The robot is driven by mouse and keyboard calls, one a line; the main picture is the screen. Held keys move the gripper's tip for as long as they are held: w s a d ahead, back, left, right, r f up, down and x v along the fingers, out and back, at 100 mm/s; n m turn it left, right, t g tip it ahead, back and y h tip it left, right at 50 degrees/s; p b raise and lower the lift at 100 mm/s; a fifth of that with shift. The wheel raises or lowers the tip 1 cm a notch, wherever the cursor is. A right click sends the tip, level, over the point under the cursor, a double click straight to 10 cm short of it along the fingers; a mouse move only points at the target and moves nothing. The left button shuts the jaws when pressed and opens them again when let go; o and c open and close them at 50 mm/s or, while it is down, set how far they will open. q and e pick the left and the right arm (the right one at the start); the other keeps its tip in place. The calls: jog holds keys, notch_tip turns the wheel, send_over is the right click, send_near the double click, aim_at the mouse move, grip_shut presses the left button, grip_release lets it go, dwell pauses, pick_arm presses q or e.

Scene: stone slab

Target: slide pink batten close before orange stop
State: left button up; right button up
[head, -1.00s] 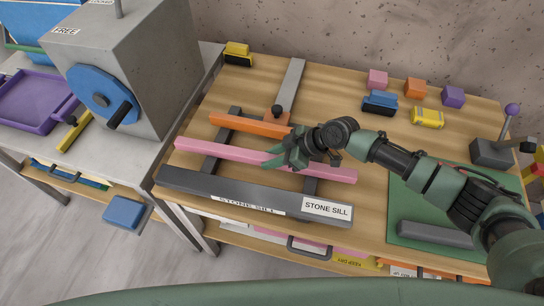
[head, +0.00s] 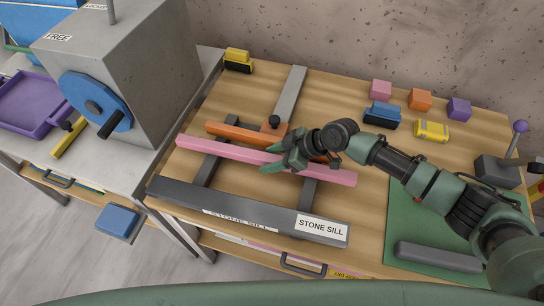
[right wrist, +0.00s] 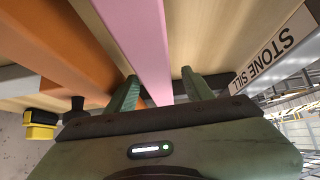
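The long pink batten (head: 215,152) lies across two dark rails in the head view, between the dark stone sill and the orange stop (head: 232,132). It is roughly parallel to the orange stop, with a narrow strip of wood between them. The right wrist view shows the pink batten (right wrist: 140,40) and the orange bar (right wrist: 62,45) to its left. My right gripper (head: 268,162) is open with its fingers on either side of the batten, near its middle; contact is not clear. My left gripper is out of view.
The dark stone sill (head: 180,197) runs along the front edge. A grey bar (head: 290,92) with a black knob (head: 274,121) meets the orange stop from behind. Several small blocks, including a pink one (head: 380,89), stand at the back right. A grey crank machine (head: 150,70) stands left.

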jog(key=shift+d+r, duration=0.3)
jog(key=shift+d, duration=0.1)
jog(key=b+v, duration=0.2)
jog(key=v, duration=0.5)
jog(key=shift+s, duration=0.15)
jog(key=shift+a, duration=0.1)
